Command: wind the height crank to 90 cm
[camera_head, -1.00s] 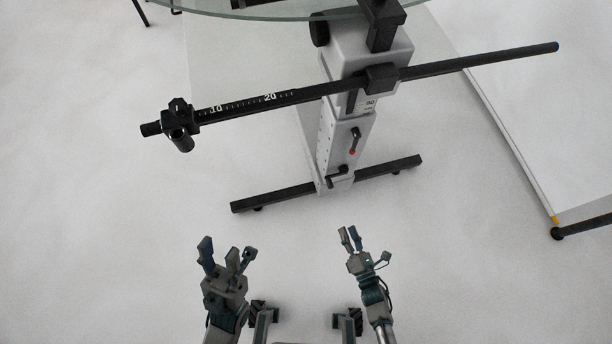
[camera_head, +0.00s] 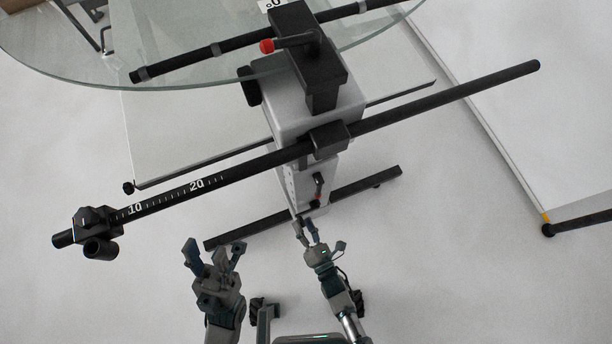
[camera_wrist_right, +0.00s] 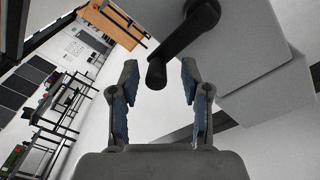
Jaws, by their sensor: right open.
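The grey column (camera_head: 287,112) of the turntable stands ahead. A small crank (camera_head: 318,183) with a red part is low on its front face. My right gripper (camera_head: 304,226) is open at the foot of the column, just below that crank. In the right wrist view, a black crank handle (camera_wrist_right: 157,73) hangs from its arm (camera_wrist_right: 185,35) between the open fingertips (camera_wrist_right: 160,68); I see no finger closed on it. I cannot tell which crank this is. My left gripper (camera_head: 214,254) is open and empty, left of the column. No height reading is legible.
A long black bar (camera_head: 440,104) with a scale crosses in front of the column, with a clamp (camera_head: 92,230) at its left end. A round glass plate (camera_head: 100,70) lies above. A black foot bar (camera_head: 365,187) spans the floor.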

